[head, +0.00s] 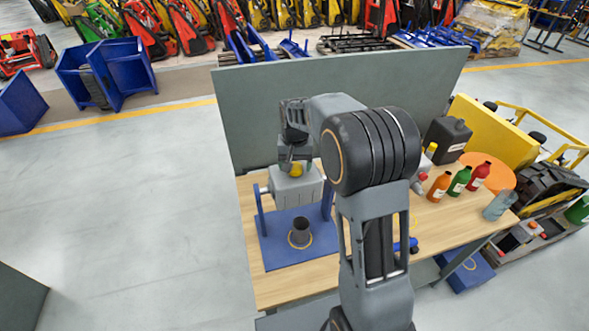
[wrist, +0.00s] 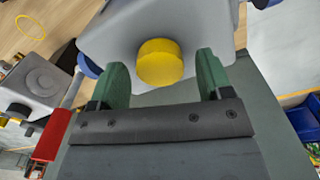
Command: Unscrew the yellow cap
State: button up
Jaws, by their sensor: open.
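The yellow cap (wrist: 160,62) sits on the grey container (wrist: 108,32). In the wrist view it lies between the two green fingertips of my gripper (wrist: 162,72), with a gap on each side. My gripper is open. In the head view the yellow cap (head: 296,170) shows just below my gripper (head: 291,160), on top of the grey container (head: 297,187). The container is held in a blue stand (head: 275,252) on the table.
A black cup (head: 301,230) stands on the blue base below the container. Orange, green and red bottles (head: 459,181) and a dark jug (head: 447,138) stand on the table's right. A grey panel (head: 240,110) rises behind the table (head: 262,287).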

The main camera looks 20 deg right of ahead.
jog(key=m, duration=2)
jog(key=shift+m, duration=0.3)
jog(key=c, duration=0.7)
jog(key=n, duration=0.6)
jog(key=shift+c, duration=0.2)
jog(key=n, duration=0.3)
jog(key=shift+n, duration=0.4)
